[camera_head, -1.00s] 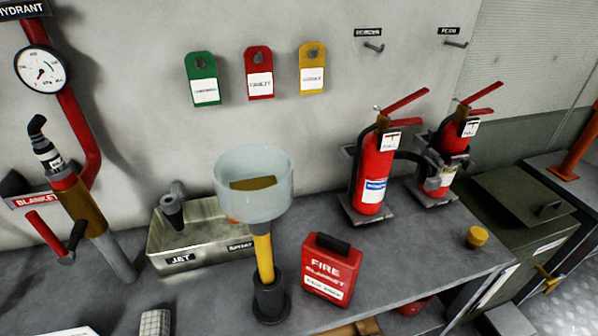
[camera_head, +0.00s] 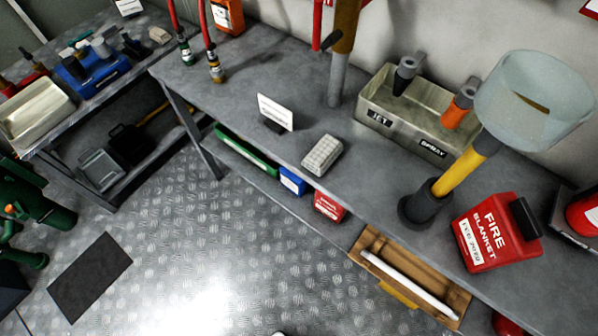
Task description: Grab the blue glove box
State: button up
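A small blue box (camera_head: 292,181) sits on the lower shelf under the long grey bench, between a green item and a red box. Only its front and part of its top show, and I cannot read any label on it. A larger blue tray or case (camera_head: 95,68) with several tools lies on the left bench. I cannot tell for certain which blue thing is the glove box. My gripper is not in view.
The long grey bench (camera_head: 240,85) carries a white card, a pale block (camera_head: 322,155), a metal tray (camera_head: 372,115) and a red fire blanket box (camera_head: 490,232). A red box (camera_head: 329,206) and a wooden tray (camera_head: 372,245) are below. Open metal floor (camera_head: 215,245) lies in front.

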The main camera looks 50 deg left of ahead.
aim_at(298, 186)
jog(key=k+j+u, duration=0.1)
jog(key=j+u, duration=0.15)
jog(key=j, duration=0.8)
jog(key=j+u, duration=0.3)
jog(key=j, duration=0.75)
jog(key=k, duration=0.05)
